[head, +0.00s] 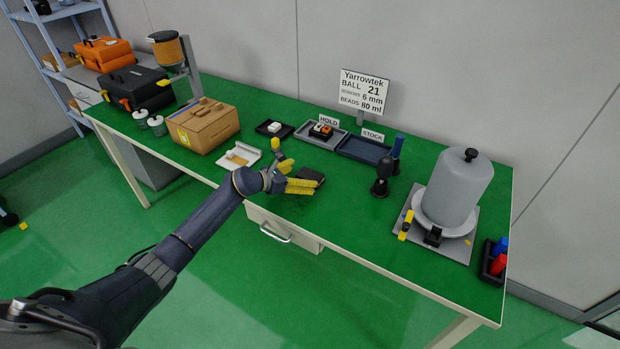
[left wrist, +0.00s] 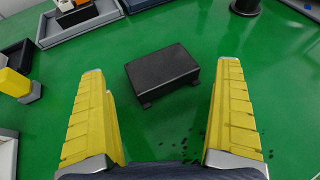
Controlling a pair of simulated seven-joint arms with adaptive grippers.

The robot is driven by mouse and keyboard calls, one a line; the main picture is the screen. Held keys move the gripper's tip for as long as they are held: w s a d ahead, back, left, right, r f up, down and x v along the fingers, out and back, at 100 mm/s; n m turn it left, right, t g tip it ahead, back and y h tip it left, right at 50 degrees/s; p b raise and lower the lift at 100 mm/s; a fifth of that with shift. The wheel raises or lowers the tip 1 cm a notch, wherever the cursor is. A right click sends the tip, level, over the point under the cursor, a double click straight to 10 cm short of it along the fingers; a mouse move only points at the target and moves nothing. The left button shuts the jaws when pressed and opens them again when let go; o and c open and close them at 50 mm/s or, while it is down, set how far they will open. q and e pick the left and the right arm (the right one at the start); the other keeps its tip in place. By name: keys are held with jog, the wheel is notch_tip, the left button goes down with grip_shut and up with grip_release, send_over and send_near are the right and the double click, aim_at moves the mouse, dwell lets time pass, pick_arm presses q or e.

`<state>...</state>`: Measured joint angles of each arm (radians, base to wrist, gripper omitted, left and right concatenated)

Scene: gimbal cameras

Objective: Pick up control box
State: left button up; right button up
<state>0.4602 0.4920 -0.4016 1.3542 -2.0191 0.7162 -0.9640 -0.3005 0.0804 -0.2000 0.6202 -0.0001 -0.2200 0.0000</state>
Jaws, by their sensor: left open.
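The control box looks to be the small black box (left wrist: 162,72) lying on the green table, seen in the left wrist view between and beyond my yellow fingers. In the head view the black box (head: 311,175) shows just past my left gripper (head: 287,177). My left gripper is open, and in the wrist view its fingers (left wrist: 160,115) stand apart on both sides of the box without touching it. Part of the box's near side is hidden by the fingers in the head view. My right gripper is not in view.
The green table (head: 340,240) has clear room in front. A grey HOLD tray (head: 307,139) and dark STOCK tray (head: 362,150) lie behind. A dark upright tool (head: 381,178) stands to the right, near a grey bell jar (head: 457,190). A cardboard box (head: 205,125) stands left.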

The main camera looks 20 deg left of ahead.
aim_at(308, 175)
pick_arm(q)
jog(key=shift+x, duration=2)
jog(key=c, duration=1.1)
